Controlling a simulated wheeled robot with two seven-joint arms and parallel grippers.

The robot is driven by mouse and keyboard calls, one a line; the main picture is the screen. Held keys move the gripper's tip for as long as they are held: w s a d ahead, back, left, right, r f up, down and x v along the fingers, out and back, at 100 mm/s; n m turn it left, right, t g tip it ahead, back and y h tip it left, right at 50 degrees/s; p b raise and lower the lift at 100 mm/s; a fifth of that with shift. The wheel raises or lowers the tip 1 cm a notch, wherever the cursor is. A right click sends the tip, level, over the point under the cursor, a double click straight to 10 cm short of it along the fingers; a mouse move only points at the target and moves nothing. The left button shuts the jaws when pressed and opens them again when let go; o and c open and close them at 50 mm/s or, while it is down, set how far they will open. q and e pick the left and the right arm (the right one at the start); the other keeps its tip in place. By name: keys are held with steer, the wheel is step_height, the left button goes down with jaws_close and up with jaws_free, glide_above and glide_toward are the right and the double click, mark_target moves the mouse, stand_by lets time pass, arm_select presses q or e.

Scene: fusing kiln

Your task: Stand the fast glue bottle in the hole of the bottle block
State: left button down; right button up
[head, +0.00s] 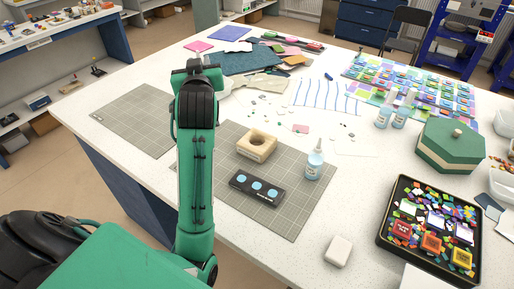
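The bottle block (268,155), a pale wooden block with a round hole in its top, sits on the grey cutting mat in the head view. The hole looks empty. A light-blue bottle with a white nozzle (314,168) stands upright on the mat to the right of the block, apart from it. It appears to be the fast glue bottle, but its label is too small to read. One green and black arm of mine rises left of the block. No gripper fingers can be made out, and nothing visible touches the bottle or block.
A black holder with three blue discs (256,187) lies in front of the block. Two similar bottles (383,118) (400,117) stand farther back. A white block (338,251), a tray of glass pieces (383,244) and a green hexagonal box (450,150) are at right.

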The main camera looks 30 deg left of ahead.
arm_select(q)
steer(key=w+d+m+t+h, duration=0.3)
steer(key=w+d+m+h, duration=0.15)
steer(key=w+d, duration=0.55)
step_height(320, 180, down, 19)
steer(key=s+d, duration=0.1)
steer(key=shift+d+n+h, duration=0.15)
steer(key=shift+n+h, duration=0.2)
steer(key=shift+h, duration=0.1)
steer(key=shift+f, duration=0.1)
steer(key=c, duration=1.6)
jaws_free()
steer(key=shift+f, duration=0.15)
steer(key=o, duration=0.4)
steer(key=shift+o, duration=0.2)
